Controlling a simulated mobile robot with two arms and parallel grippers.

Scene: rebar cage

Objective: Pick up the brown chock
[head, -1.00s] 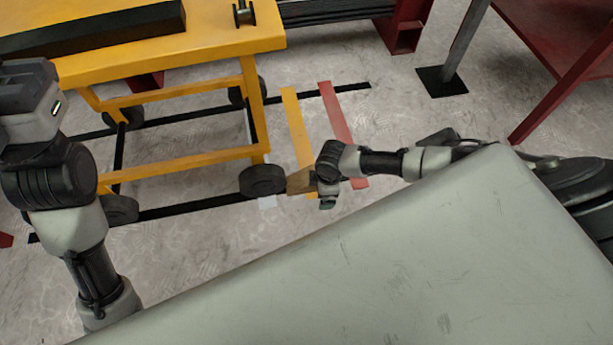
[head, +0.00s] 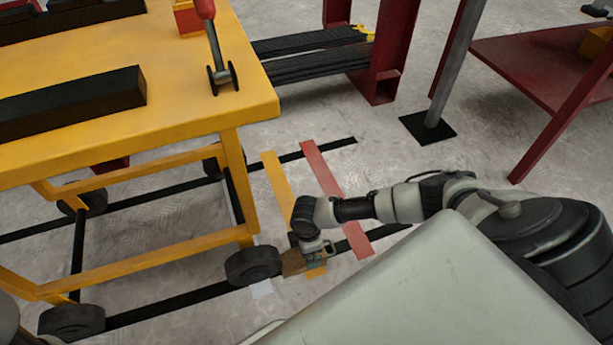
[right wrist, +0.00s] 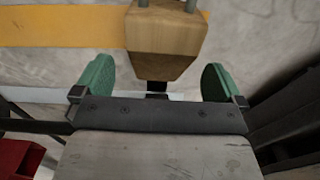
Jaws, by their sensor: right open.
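The brown chock (head: 294,262) is a wooden block on the floor beside the black wheel of the yellow cart. In the right wrist view the chock (right wrist: 165,42) is at the top centre, with two grey pegs on it. My right gripper (head: 315,250) is low beside the chock and partly covers it in the head view. Its green fingers (right wrist: 158,72) are spread open in the right wrist view, with the chock's near end between and just beyond them. Nothing is held. My left gripper is out of view.
The yellow cart (head: 180,130) stands at left; its wheel (head: 253,265) is close to the chock. Yellow (head: 278,180) and red (head: 325,175) floor strips lie behind my right arm. A red table (head: 540,70) stands at far right. Open floor lies between.

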